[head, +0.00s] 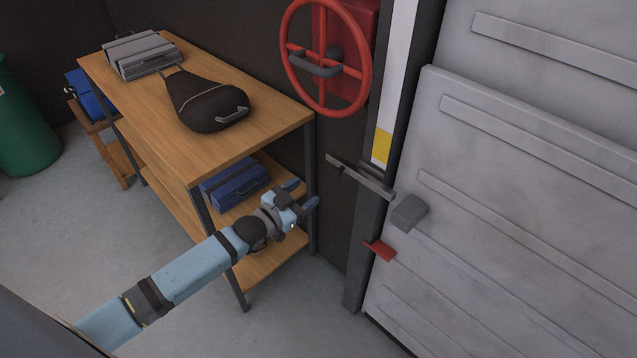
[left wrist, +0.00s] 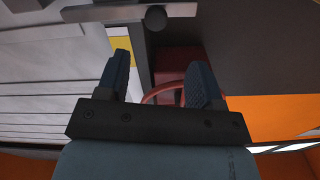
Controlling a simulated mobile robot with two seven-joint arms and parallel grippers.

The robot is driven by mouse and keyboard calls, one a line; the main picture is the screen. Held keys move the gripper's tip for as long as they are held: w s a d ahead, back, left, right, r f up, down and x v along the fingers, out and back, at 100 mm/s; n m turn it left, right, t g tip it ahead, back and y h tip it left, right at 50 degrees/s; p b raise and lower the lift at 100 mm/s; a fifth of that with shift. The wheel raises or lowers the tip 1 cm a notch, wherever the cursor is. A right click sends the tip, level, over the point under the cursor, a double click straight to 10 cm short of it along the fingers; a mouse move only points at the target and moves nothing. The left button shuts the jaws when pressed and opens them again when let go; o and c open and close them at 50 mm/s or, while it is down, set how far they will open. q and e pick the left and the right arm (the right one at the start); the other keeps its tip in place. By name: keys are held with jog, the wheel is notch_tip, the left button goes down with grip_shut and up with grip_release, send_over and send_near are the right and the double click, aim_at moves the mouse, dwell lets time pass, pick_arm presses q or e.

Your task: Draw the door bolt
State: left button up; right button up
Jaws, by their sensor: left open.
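The door bolt (head: 362,179) is a grey metal bar that reaches from the door post to a grey block (head: 408,212) on the edge of the pale grey door (head: 520,170). A short piece sticks out near its left end. My left gripper (head: 304,194) is open and empty, to the left of the bolt and a little lower in the head view, apart from it. In the left wrist view, a grey bar with a round dark knob (left wrist: 155,18), which looks like the bolt, crosses the top beyond the open fingers (left wrist: 160,76). My right gripper does not show.
A red handwheel (head: 326,58) is on the wall above left of the bolt. A red tab (head: 380,249) sits below the bolt. A wooden workbench (head: 270,110) with a black bag (head: 207,103) stands behind my left arm, with a blue toolbox (head: 235,186) on its shelf.

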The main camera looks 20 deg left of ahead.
pick_arm(q)
jog(key=shift+v, duration=1.1)
jog(key=s+d+f+n+g+y+p, duration=0.1)
jog(key=s+d+g+p, duration=0.2)
jog(key=s, duration=0.9)
jog(key=s+d+f+n+g+y+p, duration=0.2)
jog(key=s+d+p, duration=0.4)
jog(key=s, duration=0.6)
jog(key=shift+d+f+n+g, duration=0.2)
jog(key=shift+d+n+g, duration=0.1)
jog(key=shift+d+g, duration=0.25)
